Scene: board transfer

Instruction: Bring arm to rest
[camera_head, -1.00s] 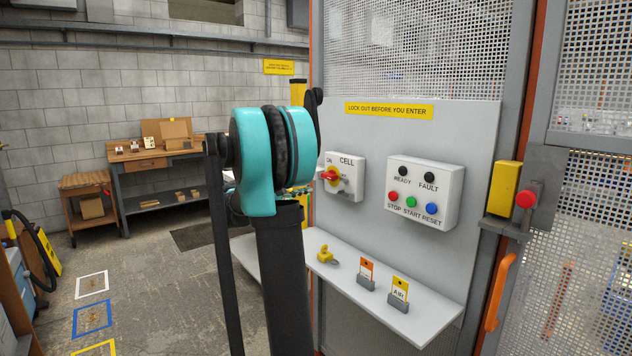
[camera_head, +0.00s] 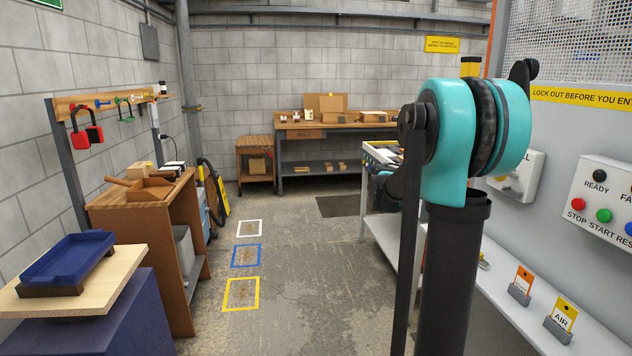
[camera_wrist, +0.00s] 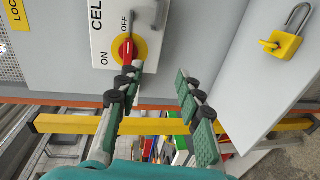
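My arm, with a teal joint and dark links, stands upright right of centre in the head view. My gripper (camera_wrist: 160,78) shows in the wrist view with its two green-and-black fingers apart and nothing visible between them. The CELL switch box (camera_wrist: 115,35), with a red knob on a yellow disc, lies just beyond the left finger; I cannot tell whether they touch.
The grey panel and its shelf (camera_head: 520,268) stand close on the right, with orange and yellow tags (camera_head: 563,315). A blue tray (camera_head: 68,258) sits on a stand at left. A wooden workbench (camera_head: 335,128) is at the back.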

